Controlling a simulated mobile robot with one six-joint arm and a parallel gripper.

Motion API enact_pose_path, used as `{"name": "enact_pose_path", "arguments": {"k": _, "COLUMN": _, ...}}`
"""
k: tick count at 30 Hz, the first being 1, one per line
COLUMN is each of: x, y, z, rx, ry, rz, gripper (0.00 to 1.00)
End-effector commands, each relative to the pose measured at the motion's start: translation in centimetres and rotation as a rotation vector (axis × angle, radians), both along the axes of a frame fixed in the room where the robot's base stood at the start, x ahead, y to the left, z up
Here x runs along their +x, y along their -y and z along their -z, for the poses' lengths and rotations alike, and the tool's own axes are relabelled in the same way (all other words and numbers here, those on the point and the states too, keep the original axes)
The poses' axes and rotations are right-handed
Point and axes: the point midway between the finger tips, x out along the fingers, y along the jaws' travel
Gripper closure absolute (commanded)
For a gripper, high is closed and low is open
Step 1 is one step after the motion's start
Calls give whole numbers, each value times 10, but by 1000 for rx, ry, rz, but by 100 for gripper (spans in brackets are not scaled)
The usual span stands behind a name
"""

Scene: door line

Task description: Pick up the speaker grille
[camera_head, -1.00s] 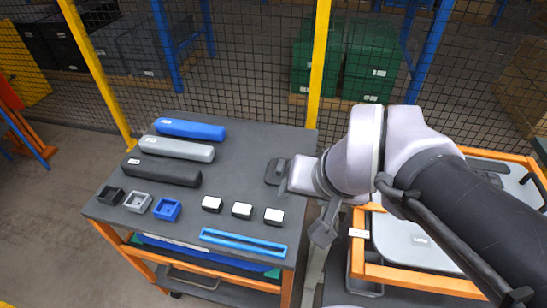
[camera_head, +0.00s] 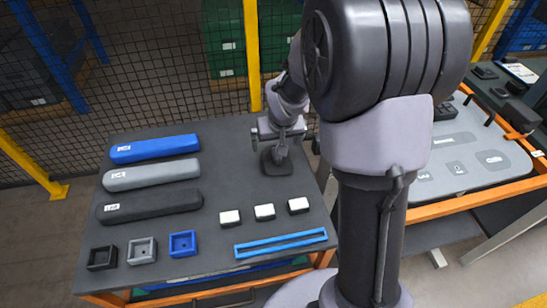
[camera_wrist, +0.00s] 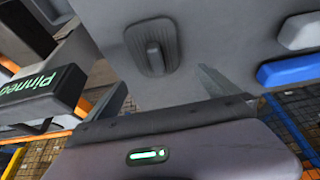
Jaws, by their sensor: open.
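The speaker grille appears to be the dark grey, rounded, ribbed piece with a raised grip in its middle; it lies flat on the dark table top near its right side. It shows in the head view (camera_head: 277,162) and in the wrist view (camera_wrist: 153,50). My gripper (camera_head: 281,148) is above it in the head view and hides part of it. In the wrist view the two fingers of my gripper (camera_wrist: 163,88) are spread apart with nothing between them. The grille lies beyond the fingertips, and I see no contact.
On the table (camera_head: 225,185) lie blue (camera_head: 155,149), grey (camera_head: 150,175) and black (camera_head: 150,206) long pieces, small square cups (camera_head: 142,251), white-topped blocks (camera_head: 264,212) and a blue slotted strip (camera_head: 281,243). An orange-framed cart (camera_head: 470,165) stands right. Mesh fencing (camera_head: 180,70) is behind.

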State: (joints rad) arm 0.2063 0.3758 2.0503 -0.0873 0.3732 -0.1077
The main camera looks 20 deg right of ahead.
Motion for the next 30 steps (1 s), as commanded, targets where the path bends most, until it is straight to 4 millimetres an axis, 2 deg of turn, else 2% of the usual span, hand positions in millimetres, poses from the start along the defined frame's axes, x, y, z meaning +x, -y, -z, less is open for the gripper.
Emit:
{"name": "enact_pose_path", "arguments": {"k": 5, "x": 4, "y": 1, "z": 17, "rx": 1, "ry": -1, "rz": 1, "gripper": 0}}
{"name": "enact_pose_path", "arguments": {"k": 12, "x": 13, "y": 6, "z": 60, "rx": 1, "ry": -1, "rz": 1, "gripper": 0}}
{"name": "enact_pose_path", "arguments": {"k": 18, "x": 14, "y": 6, "z": 59, "rx": 0, "ry": 0, "rz": 1, "gripper": 0}}
{"name": "enact_pose_path", "arguments": {"k": 28, "x": 14, "y": 6, "z": 59, "rx": 0, "ry": 0, "rz": 1, "gripper": 65}}
{"name": "enact_pose_path", "arguments": {"k": 30, "x": 14, "y": 6, "z": 59, "rx": 0, "ry": 0, "rz": 1, "gripper": 65}}
